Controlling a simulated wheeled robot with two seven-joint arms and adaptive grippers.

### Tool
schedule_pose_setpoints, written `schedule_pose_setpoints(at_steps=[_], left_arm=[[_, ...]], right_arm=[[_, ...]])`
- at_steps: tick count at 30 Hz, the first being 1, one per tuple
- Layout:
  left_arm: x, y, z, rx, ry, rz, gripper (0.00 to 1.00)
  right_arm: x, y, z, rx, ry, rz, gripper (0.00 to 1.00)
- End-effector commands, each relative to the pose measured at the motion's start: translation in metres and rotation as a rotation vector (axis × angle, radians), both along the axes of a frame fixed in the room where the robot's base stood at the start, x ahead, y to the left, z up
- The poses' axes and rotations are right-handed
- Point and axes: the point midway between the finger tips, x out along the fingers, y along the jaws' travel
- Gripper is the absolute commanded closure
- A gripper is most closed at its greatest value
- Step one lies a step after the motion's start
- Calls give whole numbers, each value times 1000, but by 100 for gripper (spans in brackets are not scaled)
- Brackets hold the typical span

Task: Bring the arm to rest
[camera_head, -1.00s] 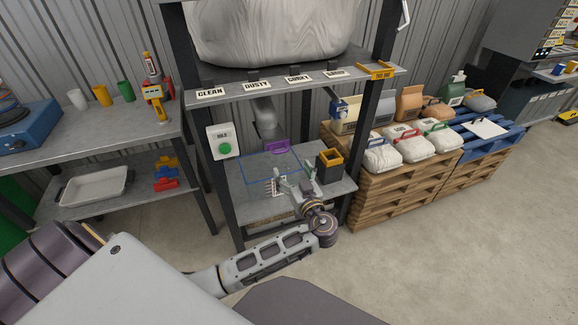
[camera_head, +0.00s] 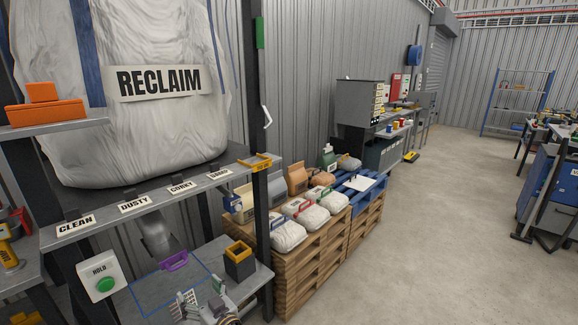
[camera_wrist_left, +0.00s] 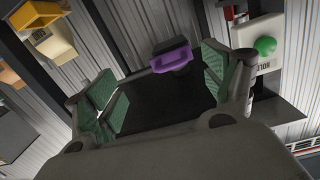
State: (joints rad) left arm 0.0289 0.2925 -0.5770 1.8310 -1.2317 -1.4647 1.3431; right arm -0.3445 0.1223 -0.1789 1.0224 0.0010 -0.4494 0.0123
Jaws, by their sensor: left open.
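My left gripper (camera_head: 200,306) is at the bottom edge of the head view, over the lower shelf of the reclaim stand. In the left wrist view its two green-padded fingers (camera_wrist_left: 158,92) stand wide apart with nothing held between them. A purple piece (camera_wrist_left: 172,58) shows beyond the fingers there. It also shows in the head view (camera_head: 174,261), near the blue outlined area on the shelf. Most of my left arm is below the head view's edge. My right gripper is not in view.
A black box with a yellow rim (camera_head: 239,257) stands right of the gripper. The green HOLD button (camera_head: 105,284) is to the left. A labelled ledge (camera_head: 150,205) runs above, under the big RECLAIM bag (camera_head: 160,120). Filled bags sit on pallets (camera_head: 315,255); open floor lies right.

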Motion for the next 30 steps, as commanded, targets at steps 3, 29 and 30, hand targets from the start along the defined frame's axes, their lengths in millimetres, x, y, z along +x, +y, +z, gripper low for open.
schedule_pose_setpoints(at_steps=[3, 29, 30], left_arm=[[5, 3, -26, 15, 121, -33, 17], [-99, 13, -281, -71, 1002, -426, 17], [-110, 13, -290, -84, 1030, -446, 17]], right_arm=[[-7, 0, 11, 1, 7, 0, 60], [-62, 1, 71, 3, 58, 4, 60], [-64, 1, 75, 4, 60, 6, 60]])
